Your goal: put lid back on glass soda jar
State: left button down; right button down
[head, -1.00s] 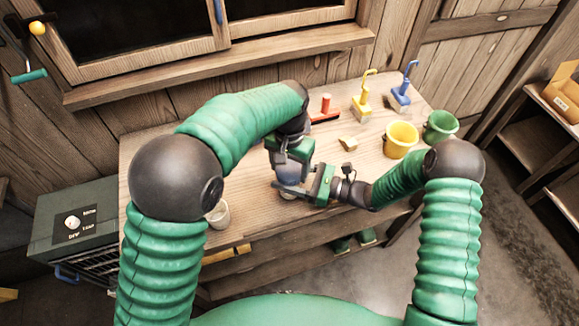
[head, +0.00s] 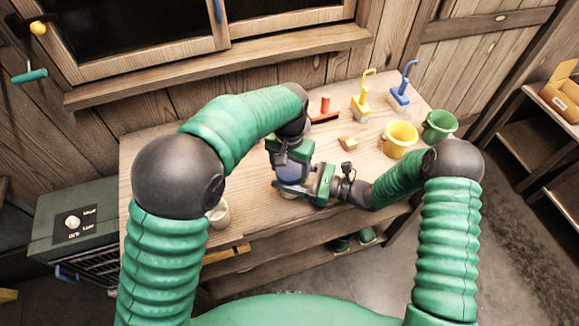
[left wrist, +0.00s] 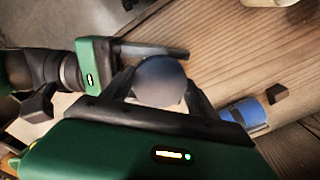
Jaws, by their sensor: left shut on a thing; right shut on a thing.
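The blue-grey round lid (left wrist: 160,80) is between the fingers of my left gripper (left wrist: 158,92) in the left wrist view. In the head view my left gripper (head: 291,166) points down, shut on the lid. My right gripper (head: 298,190) comes in from the right, just below it, shut on the glass soda jar. The jar is almost wholly hidden by the grippers and lid. One finger of my right gripper (left wrist: 150,50) shows beyond the lid. I cannot tell whether lid and jar touch.
A pale cup (head: 219,212) stands on the wooden workbench (head: 240,225) left of the grippers. A yellow pot (head: 400,141), green pot (head: 439,126), small wooden block (head: 348,143), red tool (head: 324,110), and yellow (head: 362,100) and blue brushes (head: 402,88) stand right and behind.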

pick_arm(q)
jog(key=shift+w+r, duration=0.1)
dwell(1.5)
jog(key=shift+s+a+f, duration=0.1)
jog(key=shift+s+f, duration=0.15)
jog(key=shift+f, duration=0.55)
pick_arm(e)
jog(key=shift+s+a+r, duration=0.1)
jog(key=shift+a+r, duration=0.05)
pick_arm(q)
jog(key=c, duration=0.6)
grip_release()
jog(key=shift+o, duration=0.2)
jog(key=shift+w, duration=0.15)
jog(key=shift+r, duration=0.35)
jog(key=shift+r, duration=1.9)
jog(key=c, duration=1.3)
jog(key=shift+f, duration=0.35)
